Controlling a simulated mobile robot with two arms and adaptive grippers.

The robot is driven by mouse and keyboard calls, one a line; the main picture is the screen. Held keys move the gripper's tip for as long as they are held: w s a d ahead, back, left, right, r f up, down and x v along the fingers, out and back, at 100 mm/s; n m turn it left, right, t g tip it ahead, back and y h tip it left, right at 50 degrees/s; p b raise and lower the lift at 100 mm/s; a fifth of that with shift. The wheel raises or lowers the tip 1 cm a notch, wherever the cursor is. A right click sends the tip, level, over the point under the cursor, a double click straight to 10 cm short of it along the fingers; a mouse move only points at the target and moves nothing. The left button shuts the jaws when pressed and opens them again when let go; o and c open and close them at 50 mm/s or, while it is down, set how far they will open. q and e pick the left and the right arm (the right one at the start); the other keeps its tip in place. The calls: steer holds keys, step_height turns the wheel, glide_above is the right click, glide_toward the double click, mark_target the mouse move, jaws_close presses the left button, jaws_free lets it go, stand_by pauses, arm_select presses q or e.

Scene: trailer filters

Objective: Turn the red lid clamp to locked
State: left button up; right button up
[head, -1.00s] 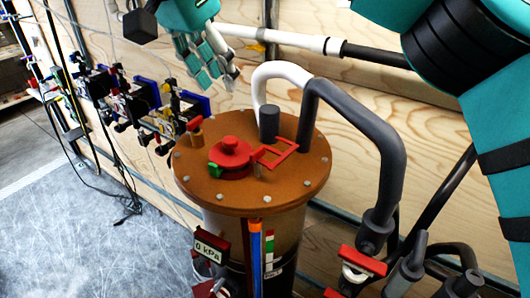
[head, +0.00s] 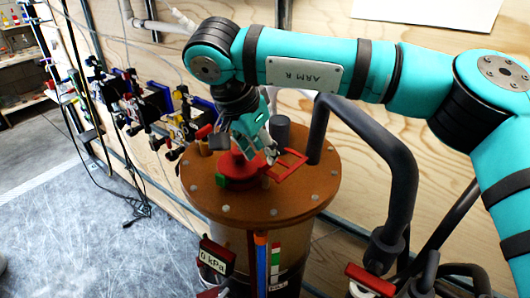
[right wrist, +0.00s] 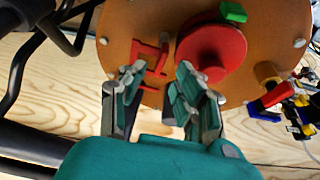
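The red lid clamp (head: 290,165) is an open rectangular frame lying on the brown round lid (head: 300,197). It reaches from beside a red round cap (head: 240,170) towards the lid's right side. My right gripper (head: 260,153) points down over the lid, above the cap and the clamp's near end. In the right wrist view the fingers (right wrist: 158,82) are apart and empty. The clamp (right wrist: 151,58) shows just beyond and between their tips, and the cap (right wrist: 211,52) is beyond the right-hand finger. I cannot tell whether a finger touches either. My left gripper is out of view.
A green block (head: 221,179) sits at the cap's edge. A dark grey post (head: 280,130) and a thick grey pipe (head: 400,180) stand behind and right of the clamp. A gauge (head: 215,255) reads 0 kPa. Racked valves (head: 150,105) line the wooden wall at left.

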mark_target(265, 163)
steer(key=shift+p+x, duration=0.35)
steer(key=shift+x, duration=1.35)
steer(key=shift+s, duration=0.1)
jaws_close()
